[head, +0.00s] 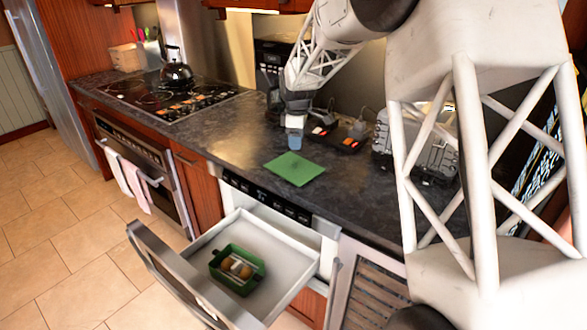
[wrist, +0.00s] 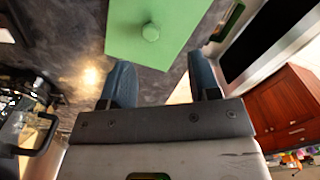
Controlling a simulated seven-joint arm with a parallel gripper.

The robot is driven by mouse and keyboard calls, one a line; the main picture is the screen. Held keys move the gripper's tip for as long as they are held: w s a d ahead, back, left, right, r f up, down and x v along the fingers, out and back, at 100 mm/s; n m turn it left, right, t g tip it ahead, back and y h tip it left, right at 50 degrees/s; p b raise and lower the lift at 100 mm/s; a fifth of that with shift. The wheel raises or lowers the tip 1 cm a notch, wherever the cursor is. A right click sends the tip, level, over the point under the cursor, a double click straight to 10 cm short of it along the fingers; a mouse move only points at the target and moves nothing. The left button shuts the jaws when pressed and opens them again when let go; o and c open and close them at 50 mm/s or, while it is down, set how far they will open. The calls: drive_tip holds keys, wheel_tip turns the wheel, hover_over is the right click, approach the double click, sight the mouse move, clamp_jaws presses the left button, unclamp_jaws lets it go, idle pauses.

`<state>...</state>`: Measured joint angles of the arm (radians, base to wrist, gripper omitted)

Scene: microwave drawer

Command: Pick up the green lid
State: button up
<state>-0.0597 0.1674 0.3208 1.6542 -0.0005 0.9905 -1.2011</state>
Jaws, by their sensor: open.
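The green lid (head: 295,168) is a flat rectangle lying on the dark countertop, near its front edge above the open drawer. In the wrist view the lid (wrist: 170,28) shows at the top, with a round green knob (wrist: 150,32) on it. My gripper (head: 294,140) is just behind and above the lid in the head view. In the wrist view my gripper (wrist: 163,75) has its two blue-grey fingers apart, with nothing between them. The lid lies beyond the fingertips, and the gripper looks clear of it.
The microwave drawer (head: 212,240) is pulled open below the counter, with a green container (head: 240,284) holding food inside. A kettle (head: 176,72) stands on the cooktop (head: 165,95) at left. Dark gadgets (head: 340,135) and a grey case (head: 400,150) stand behind and right of the lid.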

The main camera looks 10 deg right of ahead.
sight(295, 161)
drive_tip(key=shift+w+a+f+n, duration=0.2)
drive_tip(key=shift+w+f+n, duration=0.1)
drive_tip(key=shift+w+f, duration=0.5)
drive_tip(key=shift+w+r, duration=0.1)
drive_tip(key=shift+f, duration=1.3)
drive_tip(key=shift+f, duration=2.6)
drive_tip(key=c, duration=1)
